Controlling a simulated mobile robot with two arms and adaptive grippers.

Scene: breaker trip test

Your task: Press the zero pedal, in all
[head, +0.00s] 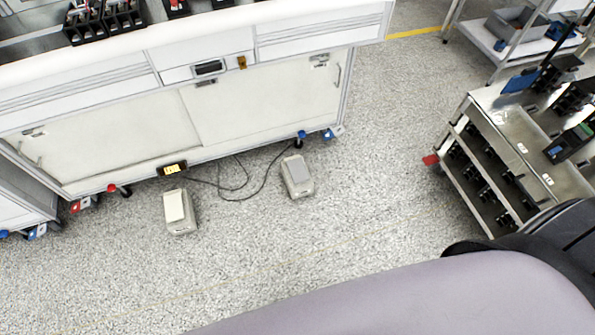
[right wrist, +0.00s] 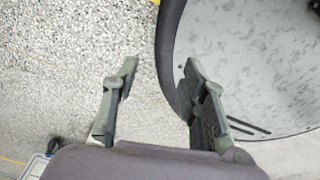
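Two foot pedals stand on the speckled floor in front of the white bench in the head view. The left pedal (head: 177,212) has a cream top plate and the right pedal (head: 297,177) a grey one. No readable label shows which is the zero pedal. Black cables run from near the pedals to the bench's lower edge. A small black box with a yellow display (head: 172,169) sits at that edge, just above the left pedal. My right gripper (right wrist: 160,72) is open and empty in the right wrist view, with floor between its fingers. Neither gripper shows in the head view.
The white bench (head: 140,134) on castors spans the upper left, with a small panel display (head: 209,68) on its front. A metal cart (head: 500,150) with dark devices stands at the right. A shelf with a grey bin (head: 516,22) is behind. The floor around the pedals is clear.

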